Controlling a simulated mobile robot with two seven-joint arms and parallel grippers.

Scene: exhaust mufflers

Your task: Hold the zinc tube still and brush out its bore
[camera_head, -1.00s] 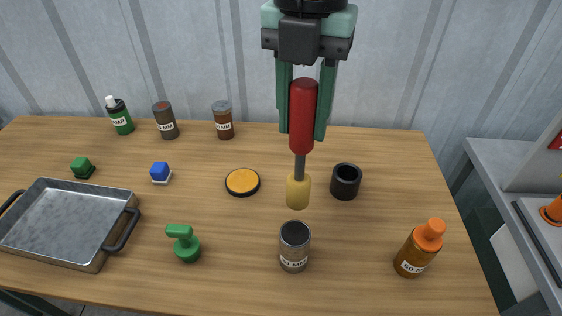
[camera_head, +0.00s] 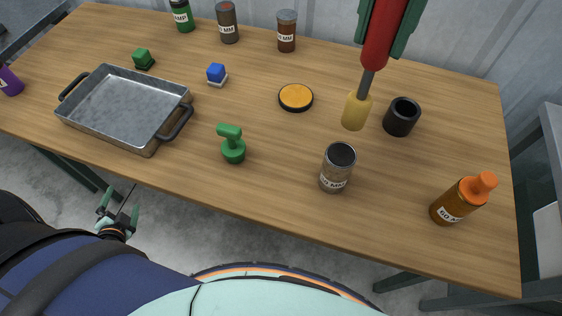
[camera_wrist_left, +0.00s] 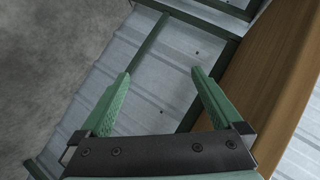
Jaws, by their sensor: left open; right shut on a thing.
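The zinc tube (camera_head: 336,170), a silver-grey open-topped cylinder with a white label, stands upright on the table, front right of centre. My right gripper (camera_head: 384,38) is shut on the red handle of a brush (camera_head: 381,35). The brush points down, and its yellow head (camera_head: 356,110) appears above and behind the tube, apart from it. My left gripper (camera_head: 119,207) is open and empty, low in front of the table's front edge and well away from the tube. Its spread fingers show in the left wrist view (camera_wrist_left: 161,76), with nothing between them.
A metal tray (camera_head: 122,104) and a green-handled object (camera_head: 231,146) lie left of the tube. A black ring (camera_head: 402,117), an orange bottle (camera_head: 463,199) and a yellow-topped disc (camera_head: 296,97) are around it. Labelled containers (camera_head: 286,31) stand at the back. The wood just around the tube is clear.

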